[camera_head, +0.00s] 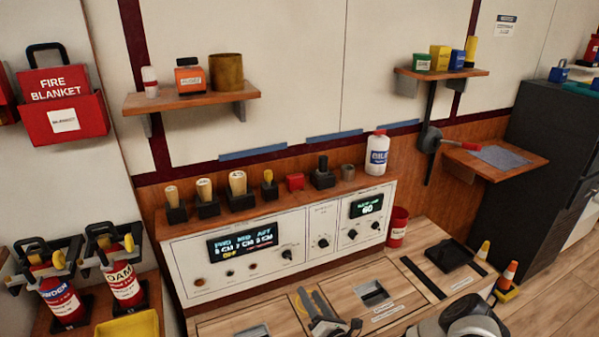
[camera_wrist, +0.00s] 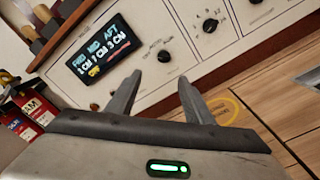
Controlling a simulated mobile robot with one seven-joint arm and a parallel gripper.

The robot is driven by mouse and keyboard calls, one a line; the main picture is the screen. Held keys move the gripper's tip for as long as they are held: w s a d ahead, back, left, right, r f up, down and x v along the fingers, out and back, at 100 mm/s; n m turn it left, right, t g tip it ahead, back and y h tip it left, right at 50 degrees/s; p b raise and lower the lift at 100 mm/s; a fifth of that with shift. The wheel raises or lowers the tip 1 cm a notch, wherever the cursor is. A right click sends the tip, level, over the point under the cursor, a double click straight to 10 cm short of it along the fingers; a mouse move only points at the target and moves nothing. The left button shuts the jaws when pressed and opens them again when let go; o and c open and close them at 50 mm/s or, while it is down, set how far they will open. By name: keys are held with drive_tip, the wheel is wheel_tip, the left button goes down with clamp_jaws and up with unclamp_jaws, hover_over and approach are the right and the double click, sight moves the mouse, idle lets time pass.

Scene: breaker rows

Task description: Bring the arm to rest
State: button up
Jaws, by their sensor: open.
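My gripper (camera_head: 318,307) is low in the head view, above the wooden counter and in front of the white control panel (camera_head: 322,212). In the wrist view, its two grey fingers (camera_wrist: 160,95) stand apart with nothing between them, facing the panel (camera_wrist: 150,25). A right display (camera_head: 366,206) shows 60. Several black knobs (camera_head: 287,254) sit on the panel. Part of my arm shows at the bottom right of the head view.
The counter (camera_head: 430,270) has recessed openings (camera_head: 374,294) and a black pad (camera_head: 450,255). Handled tools (camera_head: 238,188) and a white bottle (camera_head: 377,152) stand on the panel's top ledge. A red cup (camera_head: 398,226) stands right of the panel. Extinguishers (camera_head: 60,298) are at left.

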drive_tip(key=s+a+r+n+g+y, duration=0.2)
drive_tip(key=a+r+n+g+y, duration=0.25)
drive_tip(key=r+n, duration=0.55)
drive_tip(key=s+a+r+n+g+y, duration=0.2)
drive_tip(key=a+r+n+g+y, duration=0.3)
drive_tip(key=r+n, duration=0.45)
drive_tip(key=s+r+n+g+h, duration=0.3)
drive_tip(key=s+r+n+g, duration=0.3)
drive_tip(key=s+r, duration=0.15)
drive_tip(key=s+d+r+n+t+h, duration=0.4)
drive_tip(key=s+d+r+n+h, duration=1)
drive_tip(key=s+d+r, duration=0.55)
wheel_tip(320, 180, up, 16)
drive_tip(key=s+a+p, duration=0.1)
drive_tip(key=s+p, duration=0.1)
drive_tip(key=p, duration=1.3)
